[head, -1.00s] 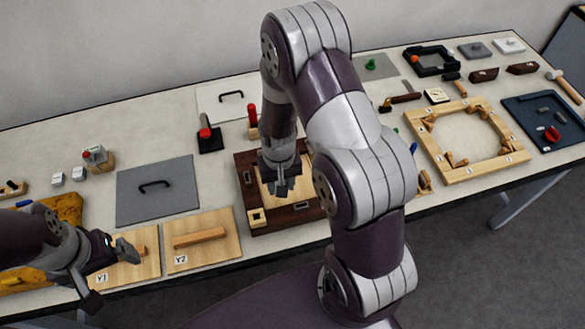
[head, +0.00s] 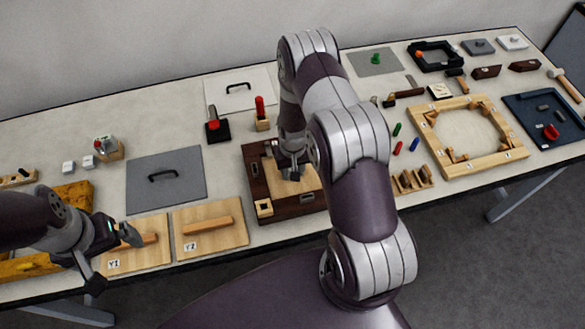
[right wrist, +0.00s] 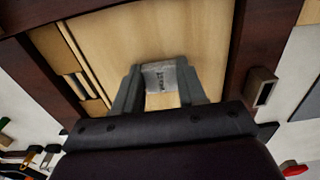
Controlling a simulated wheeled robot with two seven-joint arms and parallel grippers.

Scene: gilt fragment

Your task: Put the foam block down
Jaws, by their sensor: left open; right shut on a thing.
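My right gripper (head: 292,174) is over the light wood floor of a dark brown wooden frame (head: 285,215) in the head view. In the right wrist view its two grey fingers (right wrist: 160,88) are shut on a small pale grey block (right wrist: 158,76) with dark lettering, which I take for the foam block. The light wood panel (right wrist: 185,35) lies behind it; I cannot tell whether the block touches it. In the head view the block is not clear behind the gripper. My left gripper (head: 130,236) is open near the handle of the Y1 board (head: 152,257).
The Y2 board (head: 215,245) and a grey panel with a black handle (head: 190,195) are left of the frame. A red-handled peg in a block (head: 262,123) stands behind it. Small wooden wedges (head: 410,182) and an octagonal wooden frame (head: 432,140) are to the right.

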